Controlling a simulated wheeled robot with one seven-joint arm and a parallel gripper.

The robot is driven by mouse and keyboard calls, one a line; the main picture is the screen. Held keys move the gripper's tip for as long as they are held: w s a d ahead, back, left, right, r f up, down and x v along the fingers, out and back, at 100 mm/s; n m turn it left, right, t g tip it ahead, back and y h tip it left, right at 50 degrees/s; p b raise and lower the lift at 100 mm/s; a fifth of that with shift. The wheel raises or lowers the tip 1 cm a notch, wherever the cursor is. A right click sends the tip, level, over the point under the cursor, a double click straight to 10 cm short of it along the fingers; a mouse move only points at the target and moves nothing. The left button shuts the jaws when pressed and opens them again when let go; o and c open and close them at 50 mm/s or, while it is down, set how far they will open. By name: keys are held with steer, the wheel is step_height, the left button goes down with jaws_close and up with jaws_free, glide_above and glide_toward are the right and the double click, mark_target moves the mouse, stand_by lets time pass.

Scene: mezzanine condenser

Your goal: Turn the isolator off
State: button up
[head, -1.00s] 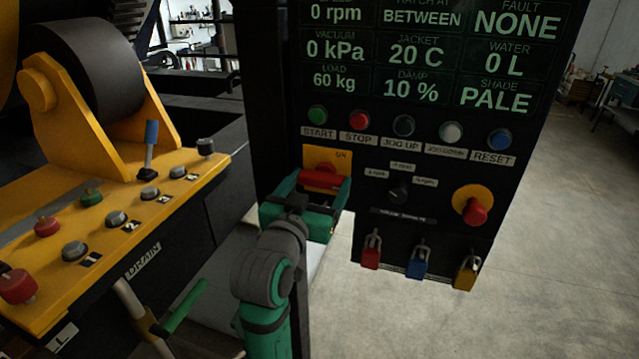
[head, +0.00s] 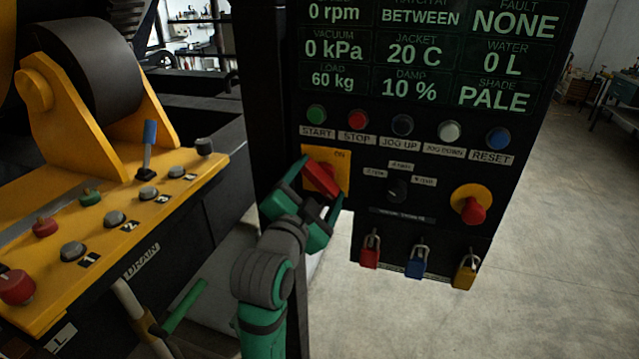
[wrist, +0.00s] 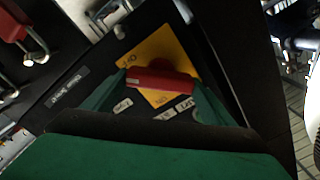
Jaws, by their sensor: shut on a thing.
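The isolator is a red rotary handle (head: 321,178) on a yellow plate (head: 341,158) marked ON, low on the left of the black panel. The handle is slanted, its upper end to the left and its lower end to the right. My green gripper (head: 315,190) is shut on the handle, one finger at its upper left and the other at its lower right. In the wrist view the red handle (wrist: 160,78) sits between the two green fingers, over the yellow plate (wrist: 165,48). Part of the plate is hidden by my gripper.
START, STOP, jog and RESET buttons (head: 357,119) run in a row above. A small selector knob (head: 397,190) and a red emergency stop (head: 473,210) are to the right. Padlocks (head: 417,258) hang below. A yellow control desk (head: 110,220) with a blue-topped lever stands at the left.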

steer(key=shift+d+m, duration=0.1)
steer(key=shift+m, duration=0.2)
steer(key=o, duration=1)
steer(key=shift+o, duration=0.2)
steer(key=shift+s, duration=0.1)
